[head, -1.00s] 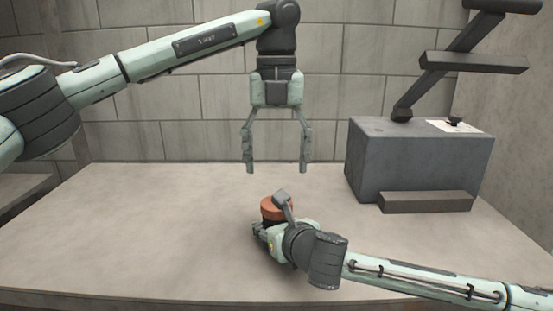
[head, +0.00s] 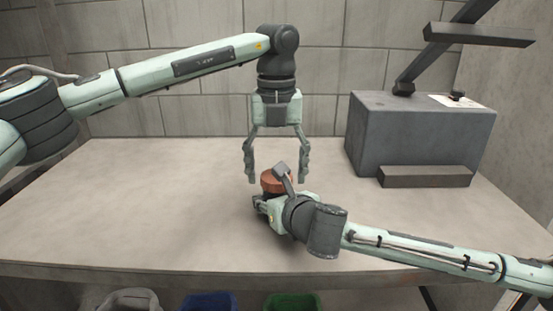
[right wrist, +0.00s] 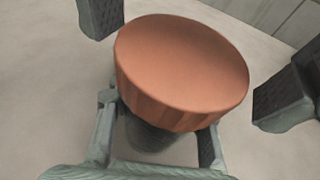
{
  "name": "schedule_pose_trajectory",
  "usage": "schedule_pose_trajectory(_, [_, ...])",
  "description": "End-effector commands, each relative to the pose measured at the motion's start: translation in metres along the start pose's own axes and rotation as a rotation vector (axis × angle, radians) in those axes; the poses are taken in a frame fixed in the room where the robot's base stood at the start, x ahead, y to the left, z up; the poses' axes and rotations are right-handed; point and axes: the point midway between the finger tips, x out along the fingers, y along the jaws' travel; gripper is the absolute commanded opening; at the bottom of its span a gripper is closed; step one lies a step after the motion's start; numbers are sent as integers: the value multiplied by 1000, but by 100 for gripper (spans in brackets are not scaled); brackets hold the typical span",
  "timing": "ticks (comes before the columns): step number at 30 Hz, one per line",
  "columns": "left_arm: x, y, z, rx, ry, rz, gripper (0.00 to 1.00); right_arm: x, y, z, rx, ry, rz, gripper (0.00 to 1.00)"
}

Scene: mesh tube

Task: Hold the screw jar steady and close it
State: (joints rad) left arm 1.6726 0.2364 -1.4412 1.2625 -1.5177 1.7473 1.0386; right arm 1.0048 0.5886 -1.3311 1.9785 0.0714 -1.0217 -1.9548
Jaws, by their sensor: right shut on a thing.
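The screw jar stands on the table with an orange-brown lid (head: 272,183) on top; the lid fills much of the right wrist view (right wrist: 182,72). Below the lid a dark jar body (right wrist: 155,138) shows partly. My right gripper (head: 262,205) is shut around the jar body, below the lid, and hides most of the jar in the head view. My left gripper (head: 277,178) points down with its fingers spread, open and empty, above the lid. Its fingertips also show on both sides of the lid in the right wrist view (right wrist: 190,60).
A grey box (head: 420,135) with a dark jointed stand stands at the back right of the table (head: 120,215), with a low block (head: 425,176) before it. Bins, one blue (head: 208,302) and one green (head: 293,303), are below the front edge. The table's left side is clear.

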Motion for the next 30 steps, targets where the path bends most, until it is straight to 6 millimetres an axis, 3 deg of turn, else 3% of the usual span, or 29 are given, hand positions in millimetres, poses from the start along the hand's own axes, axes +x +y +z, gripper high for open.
schedule_pose_trajectory(7, [1,0,0,0,0,0,70,0,0,0,0,0,0,0])
schedule_pose_trajectory(19, [0,0,0,0,0,0,21,0,0,0,0,1,0,0])
schedule_pose_trajectory(23, [1,0,0,23,0,1,18,0,0,0,0,1,0,0])
schedule_pose_trajectory(26, [1,0,0,148,0,1,18,0,0,0,0,1,0,0])
schedule_pose_trajectory(30, [1,0,0,450,0,1,18,0,0,0,0,1,0,0])
